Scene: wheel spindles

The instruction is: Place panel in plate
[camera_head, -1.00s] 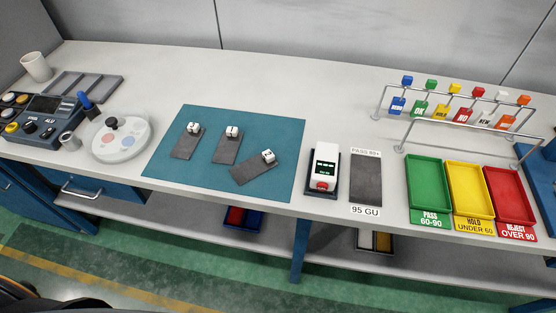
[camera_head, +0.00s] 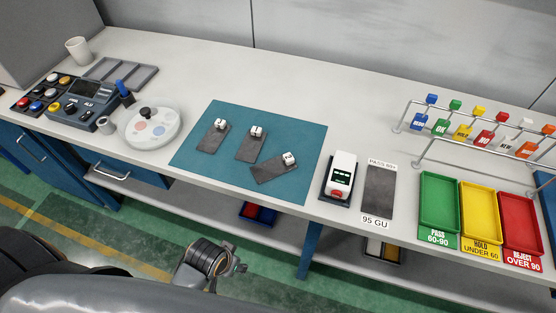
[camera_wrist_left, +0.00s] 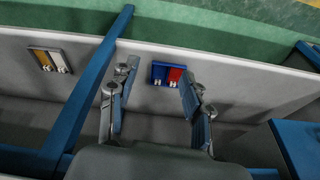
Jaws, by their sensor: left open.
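Several dark grey panels lie on the teal mat (camera_head: 300,135), each with a small white numbered block on it: a left panel (camera_head: 211,138), a middle panel (camera_head: 249,147) and a right, turned panel (camera_head: 270,171). A larger dark panel (camera_head: 378,190) lies right of the mat, between labels. A round white plate (camera_head: 152,141) with coloured circles and a black knob stands left of the mat. My left gripper (camera_head: 240,268) is low, in front of the bench and apart from the panels. In the left wrist view it (camera_wrist_left: 157,98) is open and empty. My right gripper is not seen.
A white meter (camera_head: 342,171) stands right of the mat. Green (camera_head: 439,182), yellow (camera_head: 480,190) and red (camera_head: 519,199) trays are at the right under a tag rack (camera_head: 455,160). A control box (camera_head: 85,105) and slotted grey tray (camera_head: 120,92) are left. A shelf lies below.

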